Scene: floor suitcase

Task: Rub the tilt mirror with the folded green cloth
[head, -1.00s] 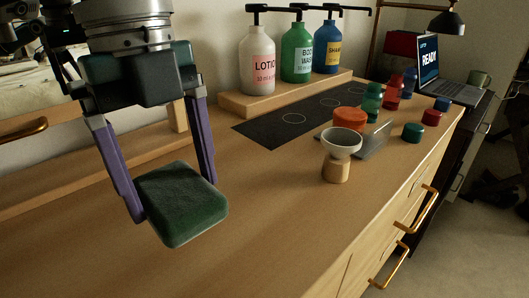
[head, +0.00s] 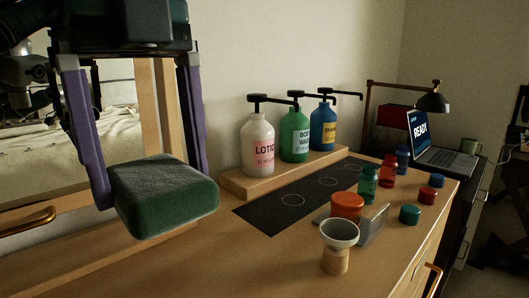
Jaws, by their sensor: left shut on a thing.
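The folded green cloth (head: 165,198) is a thick, soft-edged pad. My left gripper (head: 148,185) points down at the left of the head view, with its purple fingers shut on opposite sides of the cloth, above the dresser top. The tilt mirror (head: 118,105) stands behind it in a pale wooden frame. Its glass reflects a bed and part of a drawer handle. The gripper and cloth hide much of the mirror. The cloth appears in front of the frame's lower right part; I cannot tell whether they touch. My right gripper is out of view.
Lotion (head: 257,145), body wash (head: 295,135) and shampoo (head: 323,125) pump bottles stand on a wooden riser. A dark mat (head: 270,215), a funnel-topped wooden piece (head: 339,240) and several small containers lie right of the cloth.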

